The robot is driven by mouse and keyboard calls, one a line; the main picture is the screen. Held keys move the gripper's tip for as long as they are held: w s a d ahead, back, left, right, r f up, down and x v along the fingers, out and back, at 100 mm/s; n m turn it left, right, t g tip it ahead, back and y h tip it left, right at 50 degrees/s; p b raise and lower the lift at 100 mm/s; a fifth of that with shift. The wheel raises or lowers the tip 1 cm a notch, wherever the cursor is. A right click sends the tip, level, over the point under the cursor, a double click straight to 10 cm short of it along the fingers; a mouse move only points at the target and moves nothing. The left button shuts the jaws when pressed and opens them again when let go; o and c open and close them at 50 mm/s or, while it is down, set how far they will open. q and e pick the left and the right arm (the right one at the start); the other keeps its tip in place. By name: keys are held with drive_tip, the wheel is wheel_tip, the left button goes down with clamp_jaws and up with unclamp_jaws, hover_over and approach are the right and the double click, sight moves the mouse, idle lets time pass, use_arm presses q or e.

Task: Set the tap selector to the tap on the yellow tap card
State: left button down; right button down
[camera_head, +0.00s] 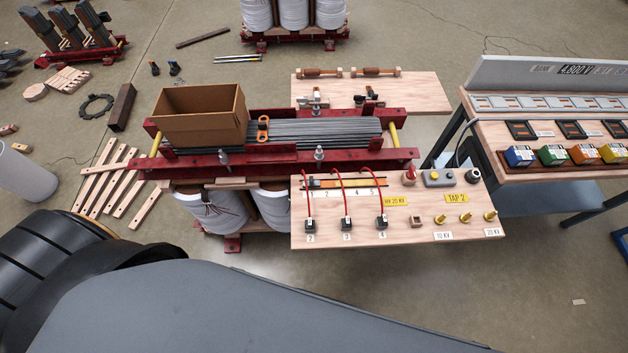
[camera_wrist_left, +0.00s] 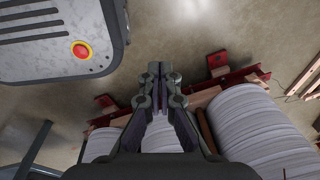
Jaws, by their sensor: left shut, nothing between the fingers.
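The yellow tap card (camera_head: 457,198) reads "TAP 2" and lies on the right part of the wooden board. The tap selector (camera_head: 345,183) appears to be the slotted rail at the board's back left, with small number labels along its front. A dark piece sits near the rail's left end; its exact setting is too small to tell. Red leads cross over the rail. My left gripper (camera_wrist_left: 158,72) shows in the left wrist view, fingers together and empty, above white coils and apart from the board. The gripper itself is not visible in the head view. My right gripper is in neither view.
The wooden board (camera_head: 400,232) holds black lead plugs (camera_head: 346,225), brass posts (camera_head: 466,217), a yellow "HV 20 KV" card (camera_head: 396,201) and a grey push-button box (camera_head: 438,179). The red-clamped core with a cardboard box (camera_head: 200,116) stands behind. A side table (camera_head: 545,130) is at right.

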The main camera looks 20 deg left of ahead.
sight(308, 181)
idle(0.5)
